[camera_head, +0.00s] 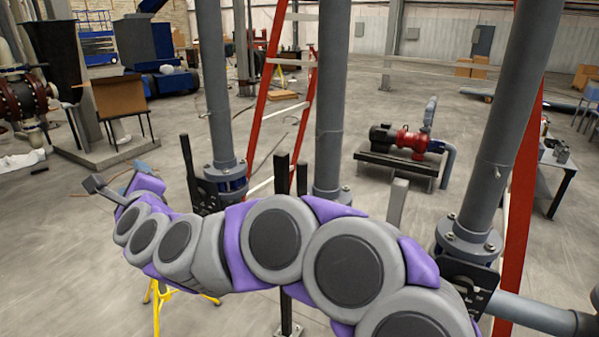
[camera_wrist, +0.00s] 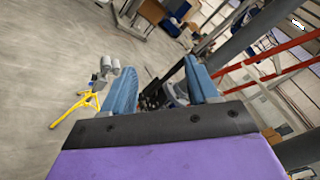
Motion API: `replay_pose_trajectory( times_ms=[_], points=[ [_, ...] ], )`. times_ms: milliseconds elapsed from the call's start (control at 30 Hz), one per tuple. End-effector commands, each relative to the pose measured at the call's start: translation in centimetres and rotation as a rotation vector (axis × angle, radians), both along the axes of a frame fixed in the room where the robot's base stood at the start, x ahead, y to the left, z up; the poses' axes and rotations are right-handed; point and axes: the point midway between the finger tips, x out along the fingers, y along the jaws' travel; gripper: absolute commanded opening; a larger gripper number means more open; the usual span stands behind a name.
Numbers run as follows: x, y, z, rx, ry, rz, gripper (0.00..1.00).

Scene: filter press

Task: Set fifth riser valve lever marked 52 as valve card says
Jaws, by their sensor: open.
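My gripper (camera_wrist: 161,85) is open in the wrist view, with its two blue fingers apart. A dark valve part (camera_wrist: 154,94) shows in the gap between them; I cannot tell its distance, and no contact is clear. In the head view a left riser (camera_head: 216,85), a middle riser (camera_head: 332,90) and a right riser (camera_head: 508,110) stand upright. A black valve plate (camera_head: 205,192) sits at the left riser's flange and another (camera_head: 468,284) below the right riser's flange. My arm hides much of the valves. No mark 52 or valve card is readable.
A red ladder frame (camera_head: 271,75) stands behind the risers. A yellow stand (camera_head: 158,305) is low at left and also shows in the wrist view (camera_wrist: 88,104). Open floor (camera_head: 80,250) lies at left.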

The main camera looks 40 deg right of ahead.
Motion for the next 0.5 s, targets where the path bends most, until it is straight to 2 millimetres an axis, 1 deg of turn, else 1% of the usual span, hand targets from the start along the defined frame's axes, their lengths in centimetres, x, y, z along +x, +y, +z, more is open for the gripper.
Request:
replay_pose_trajectory(
  times_ms=[33,67,100,133,233,300,367,400,500],
  points=[
    [1.0,-2.6,-0.3,0.111,-0.028,-0.098,0.59],
    [1.4,-4.4,-0.4,0.176,-0.051,-0.164,0.59],
    [1.8,-6.9,-0.6,0.261,-0.084,-0.250,0.59],
    [1.9,-8.7,-1.0,0.321,-0.109,-0.313,0.59],
    [1.6,-14.5,-2.9,0.494,-0.203,-0.541,0.59],
    [0.6,-17.9,-4.6,0.585,-0.275,-0.691,0.59],
    [-0.7,-20.3,-6.0,0.640,-0.340,-0.812,0.59],
    [-1.6,-21.5,-6.9,0.666,-0.382,-0.885,0.59],
    [-4.0,-23.3,-8.4,0.702,-0.485,-1.030,0.59]
  ],
)
